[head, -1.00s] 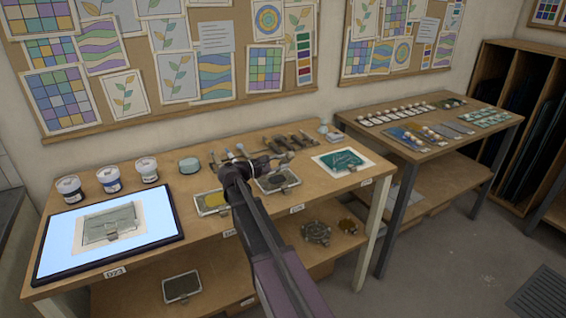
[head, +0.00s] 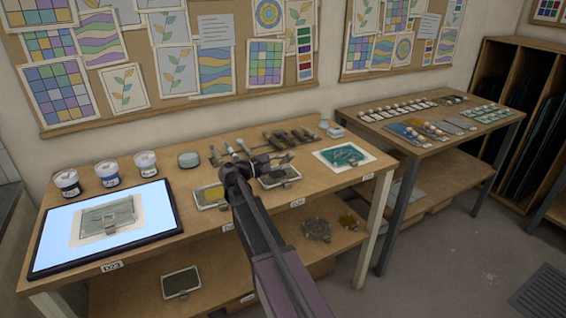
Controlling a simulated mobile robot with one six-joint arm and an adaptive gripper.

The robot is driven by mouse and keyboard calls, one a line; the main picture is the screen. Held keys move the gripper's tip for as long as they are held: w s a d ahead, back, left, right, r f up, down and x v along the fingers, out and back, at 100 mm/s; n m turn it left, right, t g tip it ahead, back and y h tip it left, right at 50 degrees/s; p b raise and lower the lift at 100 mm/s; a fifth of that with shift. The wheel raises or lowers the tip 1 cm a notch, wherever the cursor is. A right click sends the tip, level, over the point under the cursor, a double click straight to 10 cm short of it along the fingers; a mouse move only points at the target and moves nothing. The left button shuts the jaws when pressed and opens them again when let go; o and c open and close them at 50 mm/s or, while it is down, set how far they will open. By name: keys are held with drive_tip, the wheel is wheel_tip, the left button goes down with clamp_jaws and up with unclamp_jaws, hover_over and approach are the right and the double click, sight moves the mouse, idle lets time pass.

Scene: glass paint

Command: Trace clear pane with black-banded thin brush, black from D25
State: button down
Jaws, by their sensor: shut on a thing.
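The clear pane (head: 107,217) lies flat on a pale sheet on the lit panel at the left, with a dark clip-like piece at its front edge. My gripper (head: 274,163) is over the middle of the bench, far right of the pane. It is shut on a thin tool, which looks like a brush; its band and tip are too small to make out. A dark tray (head: 281,179) lies just below and beside my gripper, partly hidden by it. The bench labels are too small to read surely, so I cannot tell which is D25.
Three lidded jars (head: 108,173) and a pale teal pot (head: 189,160) stand along the back. A teal pane (head: 344,157) lies at right. A second table (head: 430,150) stands beyond.

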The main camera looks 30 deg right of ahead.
drive_tip(key=shift+f+b, duration=0.5)
drive_tip(key=shift+f, duration=0.05)
idle(1.7)
drive_tip(key=shift+r+p, duration=1.15)
drive_tip(key=shift+r, duration=0.1)
wheel_tip(320, 180, up, 4)
drive_tip(key=p, duration=0.4)
drive_tip(key=shift+d, duration=0.1)
idle(0.9)
